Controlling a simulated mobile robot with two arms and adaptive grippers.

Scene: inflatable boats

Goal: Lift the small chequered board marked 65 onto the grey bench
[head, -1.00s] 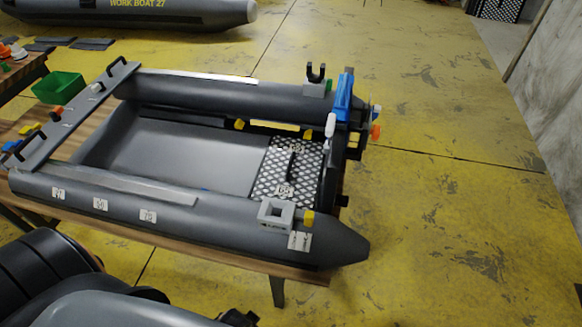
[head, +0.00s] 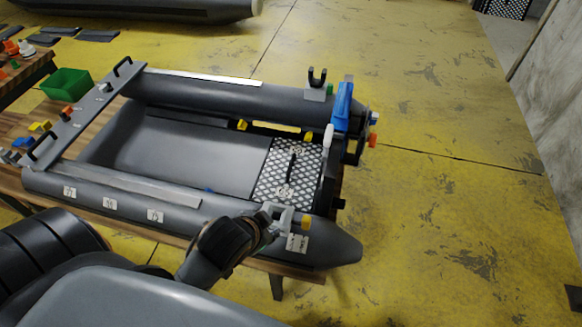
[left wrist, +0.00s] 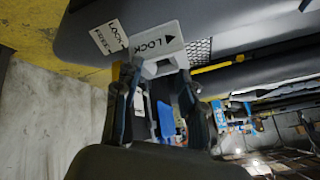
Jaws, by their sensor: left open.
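The small chequered board (head: 273,177) lies flat in the boat's right end. It has a black handle and two white labels; their figures are too small to read surely. The grey bench (head: 88,108) spans the boat's tubes at the left, with black handles at its ends. My left gripper (head: 274,217) is at the grey latch block on the near tube, short of the board. In the left wrist view, the open fingers (left wrist: 155,78) stand either side of a light grey part marked LOCK (left wrist: 158,42); contact is unclear. My right gripper is out of view.
A yellow tab (head: 306,222) is beside the latch. A blue clamp (head: 343,106) stands at the boat's right end. A grey bracket (head: 316,93) is on the far tube. A green bin (head: 67,83) stands behind the bench. The yellow floor at right is mostly clear.

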